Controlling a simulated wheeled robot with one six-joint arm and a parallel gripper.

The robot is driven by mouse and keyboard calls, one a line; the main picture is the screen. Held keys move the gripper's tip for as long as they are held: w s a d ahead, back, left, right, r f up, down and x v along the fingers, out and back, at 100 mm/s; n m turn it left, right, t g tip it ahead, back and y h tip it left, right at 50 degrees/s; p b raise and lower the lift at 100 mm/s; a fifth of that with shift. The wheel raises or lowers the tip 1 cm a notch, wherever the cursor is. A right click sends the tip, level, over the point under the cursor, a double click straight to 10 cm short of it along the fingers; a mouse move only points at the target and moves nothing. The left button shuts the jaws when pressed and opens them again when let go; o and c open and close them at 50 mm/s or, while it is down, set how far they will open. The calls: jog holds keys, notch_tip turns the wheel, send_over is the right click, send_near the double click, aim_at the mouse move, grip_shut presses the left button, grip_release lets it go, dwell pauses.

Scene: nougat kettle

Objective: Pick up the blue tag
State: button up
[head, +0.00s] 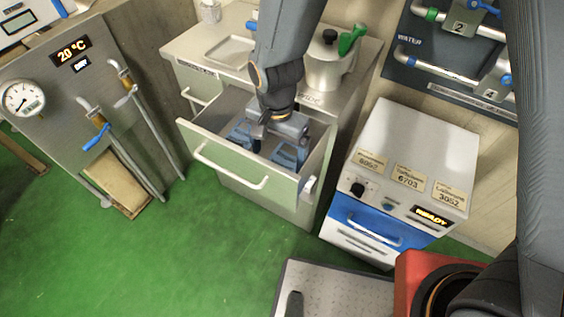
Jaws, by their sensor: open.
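My gripper (263,147) points down into the open drawer (226,168) of the grey cabinet, below its rim. Its blue-grey fingers are spread apart, one toward the left and one toward the right, and I see nothing held between them. I cannot make out a separate blue tag with certainty. The blue-grey shapes inside the drawer blend with my gripper, and my arm and gripper hide much of the drawer floor.
A metal pot (328,68) with a green handle and a shallow tray (231,50) stand on the counter. A white and blue machine (411,150) stands right of the drawer. Pipes (135,110) run down the left panel. Green floor (150,250) lies open in front.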

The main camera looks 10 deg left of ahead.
aim_at(278, 162)
jog(key=shift+f, duration=1.9)
jog(key=shift+c, duration=0.3)
jog(key=c, duration=1.1)
jog(key=shift+o, duration=0.2)
jog(key=shift+r, duration=0.15)
notch_tip(278, 162, up, 10)
